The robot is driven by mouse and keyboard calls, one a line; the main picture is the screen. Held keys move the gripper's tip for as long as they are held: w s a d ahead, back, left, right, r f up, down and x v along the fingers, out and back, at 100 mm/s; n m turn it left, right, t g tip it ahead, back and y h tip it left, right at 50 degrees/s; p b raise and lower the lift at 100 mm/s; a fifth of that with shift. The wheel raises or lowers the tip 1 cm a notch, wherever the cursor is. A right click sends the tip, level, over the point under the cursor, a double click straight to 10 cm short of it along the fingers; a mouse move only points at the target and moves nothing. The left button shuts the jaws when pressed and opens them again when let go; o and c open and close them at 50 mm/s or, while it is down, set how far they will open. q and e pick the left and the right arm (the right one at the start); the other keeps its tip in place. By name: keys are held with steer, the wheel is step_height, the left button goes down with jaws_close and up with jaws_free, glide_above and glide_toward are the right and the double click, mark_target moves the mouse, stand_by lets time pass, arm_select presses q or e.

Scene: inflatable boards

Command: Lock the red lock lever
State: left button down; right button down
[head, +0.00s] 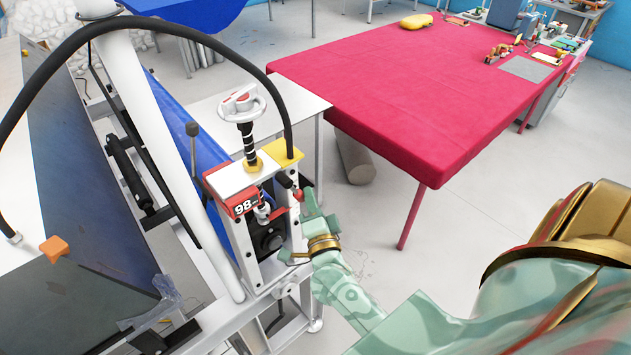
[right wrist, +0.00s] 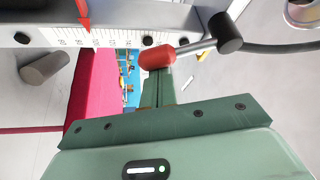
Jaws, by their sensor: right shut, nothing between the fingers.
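The red lock lever shows in the head view as a small red knob (head: 298,194) on the right side of the machine's head. In the right wrist view its red knob (right wrist: 157,55) sits on a grey rod that runs right to a black cylinder. My right gripper (head: 310,205) is shut and empty, with its tips right at the red knob. In the right wrist view the shut fingers (right wrist: 160,80) end at the knob's underside in the picture; I cannot tell whether they touch. My left gripper is not in view.
The machine carries a white handwheel (head: 241,104), a red counter (head: 240,204) and a black cable arching overhead. A ruler scale (right wrist: 100,38) with a red pointer lies beside the lever. A red-covered table (head: 420,90) stands to the right, with a grey cylinder (head: 355,160) below it.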

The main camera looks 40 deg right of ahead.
mark_target(299, 201)
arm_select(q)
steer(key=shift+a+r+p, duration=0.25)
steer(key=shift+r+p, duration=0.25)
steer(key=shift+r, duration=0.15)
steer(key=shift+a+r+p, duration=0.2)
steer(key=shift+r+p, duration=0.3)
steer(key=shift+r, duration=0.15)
arm_select(e)
steer(key=shift+s+a+f+m+g, duration=0.1)
steer(key=shift+a+f+m+g, duration=0.2)
steer(key=shift+a+m, duration=0.35)
steer(key=shift+a+f+m+g, duration=0.3)
steer(key=shift+a+m, duration=0.05)
steer(key=shift+a, duration=0.45)
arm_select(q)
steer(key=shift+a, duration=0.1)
arm_select(e)
steer(key=shift+a, duration=0.1)
